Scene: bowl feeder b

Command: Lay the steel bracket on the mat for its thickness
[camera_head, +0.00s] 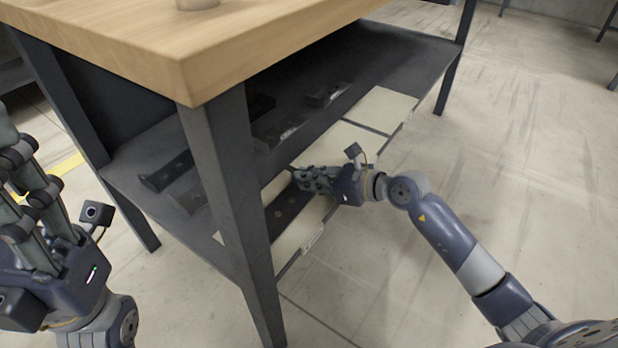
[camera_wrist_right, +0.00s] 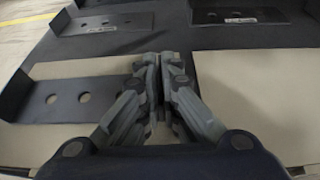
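The steel bracket (camera_head: 285,211) is a dark flat strip with round holes, lying on a beige mat (camera_head: 296,238) on the lower shelf. In the right wrist view the bracket (camera_wrist_right: 88,98) lies flat, with an upturned flange at its left end. My right gripper (camera_head: 316,180) is at the bracket's far right end. In the right wrist view the gripper's fingers (camera_wrist_right: 162,62) are together, pointing down at the shelf; they hide that end, and I see nothing held between them. My left gripper (camera_head: 22,170) is raised at the left, away from the shelf, its fingertips partly cut off.
Other dark brackets (camera_head: 168,172) lie farther back on the shelf (camera_head: 400,55). More beige mats (camera_head: 383,108) line the shelf's front edge. The wooden tabletop (camera_head: 200,45) overhangs it, and a table leg (camera_head: 232,190) stands left of my right arm. The floor at right is clear.

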